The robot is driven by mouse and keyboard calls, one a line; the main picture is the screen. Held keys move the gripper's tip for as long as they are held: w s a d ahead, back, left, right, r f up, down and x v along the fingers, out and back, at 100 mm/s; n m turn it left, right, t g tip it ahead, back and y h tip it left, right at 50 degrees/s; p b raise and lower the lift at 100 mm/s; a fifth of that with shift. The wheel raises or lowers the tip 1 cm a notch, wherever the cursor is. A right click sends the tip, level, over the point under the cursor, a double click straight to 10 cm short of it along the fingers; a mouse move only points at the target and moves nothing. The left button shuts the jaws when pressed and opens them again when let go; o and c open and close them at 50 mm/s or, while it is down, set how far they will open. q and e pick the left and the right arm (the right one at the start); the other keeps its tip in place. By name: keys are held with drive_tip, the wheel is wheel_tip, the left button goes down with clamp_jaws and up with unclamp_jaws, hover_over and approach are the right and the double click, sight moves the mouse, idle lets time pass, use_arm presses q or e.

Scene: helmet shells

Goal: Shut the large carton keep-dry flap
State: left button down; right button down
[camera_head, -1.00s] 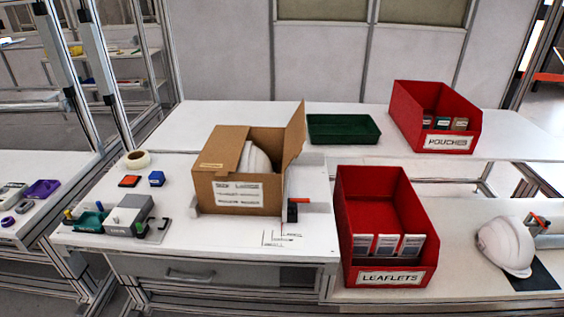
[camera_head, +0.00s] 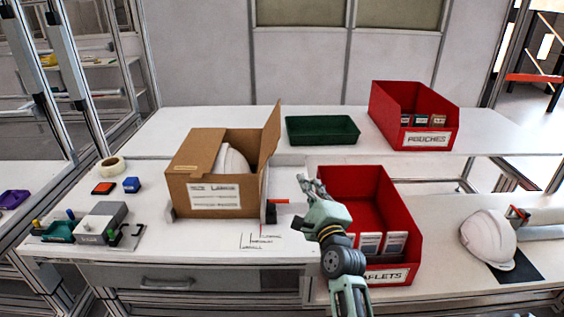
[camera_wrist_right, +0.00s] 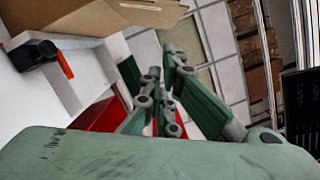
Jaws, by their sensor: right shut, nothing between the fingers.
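The large brown cardboard carton (camera_head: 215,192) stands on the white bench with a printed label on its front. A white helmet shell (camera_head: 232,160) shows inside through the open part of the top. A flap (camera_head: 270,135) stands up and leans outward on the carton's right side; the left part of the top (camera_head: 197,150) is covered by cardboard. My right gripper (camera_head: 306,186) is shut and empty, right of the carton and apart from it, beside the leaflets bin. In the right wrist view its fingers (camera_wrist_right: 165,85) are together, with carton cardboard (camera_wrist_right: 65,15) at upper left. My left gripper is not in view.
The red leaflets bin (camera_head: 325,240) is partly behind my right arm. A black block with a red lever (camera_head: 272,212) sits right by the carton. A green tray (camera_head: 321,130) and red pouches bin (camera_head: 412,105) stand behind. A white helmet (camera_head: 487,238) lies at right.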

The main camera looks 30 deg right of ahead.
drive_tip(key=w+r+p, duration=0.2)
drive_tip(key=w+p, duration=0.1)
drive_tip(key=w, duration=0.6)
drive_tip(key=shift+w+a+r, duration=0.15)
drive_tip(key=shift+w+r, duration=0.15)
drive_tip(key=shift+w, duration=0.1)
drive_tip(key=shift+w+r, duration=0.1)
